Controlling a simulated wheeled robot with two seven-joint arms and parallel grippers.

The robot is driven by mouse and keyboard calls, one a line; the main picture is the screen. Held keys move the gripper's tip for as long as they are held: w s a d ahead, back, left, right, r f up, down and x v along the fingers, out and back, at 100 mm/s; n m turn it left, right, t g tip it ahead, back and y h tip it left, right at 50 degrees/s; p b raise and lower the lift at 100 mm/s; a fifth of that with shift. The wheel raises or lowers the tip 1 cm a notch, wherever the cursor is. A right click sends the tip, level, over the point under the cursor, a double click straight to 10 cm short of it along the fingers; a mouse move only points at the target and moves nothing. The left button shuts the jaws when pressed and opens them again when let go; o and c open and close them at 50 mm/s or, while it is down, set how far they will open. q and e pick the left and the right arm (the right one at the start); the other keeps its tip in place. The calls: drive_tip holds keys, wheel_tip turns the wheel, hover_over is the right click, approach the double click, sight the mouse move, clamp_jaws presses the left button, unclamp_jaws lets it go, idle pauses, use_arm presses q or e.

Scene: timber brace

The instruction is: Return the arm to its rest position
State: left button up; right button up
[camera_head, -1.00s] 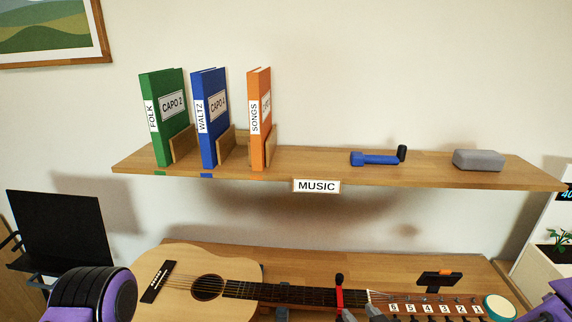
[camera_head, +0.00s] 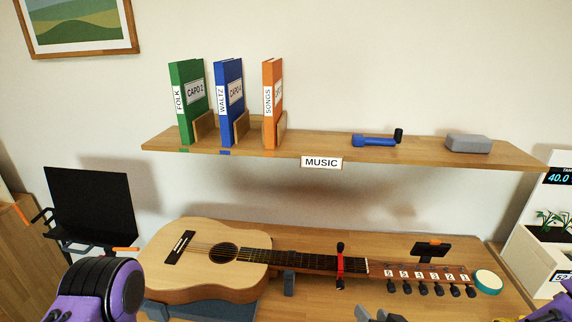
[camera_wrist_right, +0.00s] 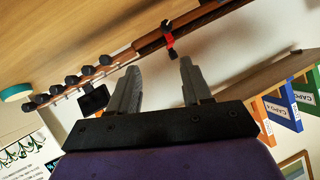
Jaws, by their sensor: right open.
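My right gripper (camera_head: 378,315) shows at the bottom edge of the head view, in front of the guitar's neck. In the right wrist view its two grey fingers (camera_wrist_right: 158,85) stand apart with nothing between them. The acoustic guitar (camera_head: 205,270) lies on the lower wooden bench, its neck pointing right. A red capo (camera_head: 340,266) is on the neck, and it also shows in the right wrist view (camera_wrist_right: 170,41). My left arm (camera_head: 100,290) is at the lower left of the head view; its gripper fingers are not visible.
A wall shelf (camera_head: 330,154) holds green (camera_head: 188,100), blue (camera_head: 229,100) and orange (camera_head: 272,100) books, a blue capo-like tool (camera_head: 373,141) and a grey case (camera_head: 468,143). A black music stand (camera_head: 90,205) stands left. A planter unit (camera_head: 545,245) stands right.

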drive_tip(key=s+d+f+m+g+h, duration=0.2)
drive_tip(key=s+d+f+g, duration=0.2)
drive_tip(key=s+f, duration=0.8)
drive_tip(key=s+d+f+m+g+h+b, duration=0.1)
drive_tip(key=s+d+f+g, duration=0.4)
drive_tip(key=s+f, duration=0.7)
drive_tip(key=shift+s+d+m+h, duration=0.5)
drive_tip(key=shift+d+m+h, duration=0.1)
drive_tip(key=shift+d+h, duration=0.5)
